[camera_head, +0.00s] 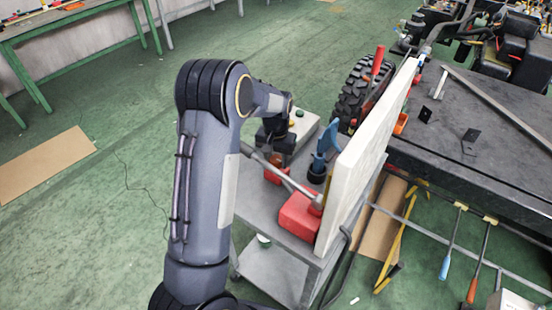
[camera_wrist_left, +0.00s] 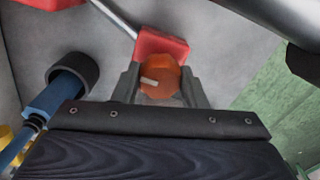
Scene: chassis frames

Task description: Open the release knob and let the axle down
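A red block (camera_head: 275,176) sits on the grey cart below my left gripper, and it also shows in the left wrist view (camera_wrist_left: 160,45). An orange-red release knob (camera_wrist_left: 160,78) with a pale mark sits at this block, between the fingers of my left gripper (camera_wrist_left: 161,84). Both fingers look closed against its sides. A metal rod (camera_head: 285,180) runs to a larger red body (camera_head: 299,216). I cannot make out the axle clearly. My right gripper is not in view.
A blue tool in a black cup (camera_wrist_left: 70,75) stands close beside my left gripper. A pale upright panel (camera_head: 362,150) borders the cart (camera_head: 250,205) on the right. Beyond are a black tyre (camera_head: 354,88) and a dark workbench (camera_head: 450,130).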

